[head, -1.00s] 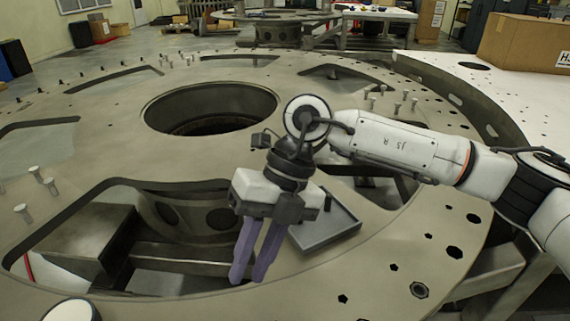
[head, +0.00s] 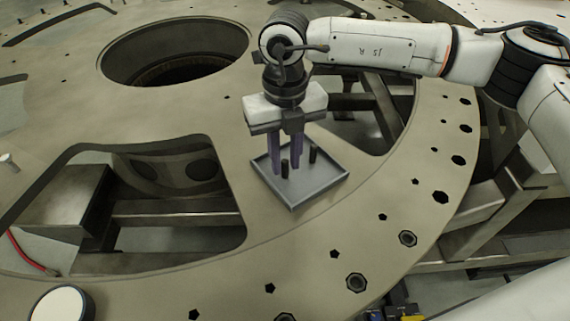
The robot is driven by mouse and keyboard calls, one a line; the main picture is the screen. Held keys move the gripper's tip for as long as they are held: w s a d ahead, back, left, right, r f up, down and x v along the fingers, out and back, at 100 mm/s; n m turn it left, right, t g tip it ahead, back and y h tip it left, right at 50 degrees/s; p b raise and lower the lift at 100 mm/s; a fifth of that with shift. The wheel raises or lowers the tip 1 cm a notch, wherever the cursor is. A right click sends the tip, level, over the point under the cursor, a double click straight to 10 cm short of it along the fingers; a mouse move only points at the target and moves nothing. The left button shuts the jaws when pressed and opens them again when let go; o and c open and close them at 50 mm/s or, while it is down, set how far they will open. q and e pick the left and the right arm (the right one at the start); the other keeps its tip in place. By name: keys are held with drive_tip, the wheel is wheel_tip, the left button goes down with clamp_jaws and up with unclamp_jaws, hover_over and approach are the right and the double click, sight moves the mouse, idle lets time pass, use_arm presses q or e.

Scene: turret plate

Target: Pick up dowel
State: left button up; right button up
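A shallow grey square tray (head: 318,188) lies on the big turret plate (head: 215,275). Two short dark dowels stand upright in it: one dowel (head: 285,168) near the middle and another dowel (head: 312,154) to its right. My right gripper (head: 286,170) points straight down over the tray, its purple fingers a little apart. The nearer dowel shows in the gap between the fingertips; whether it is between them or just in front, I cannot tell. The fingers do not visibly press on it. My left gripper is out of view.
The plate has a large round hole (head: 175,45) at the upper left and a wide cutout (head: 170,215) left of the tray. Bolt holes line its outer rim. Bare flat plate lies in front of the tray.

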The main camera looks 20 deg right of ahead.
wheel_tip(320, 180, down, 2)
clamp_jaws()
drive_tip(key=shift+r, duration=0.1)
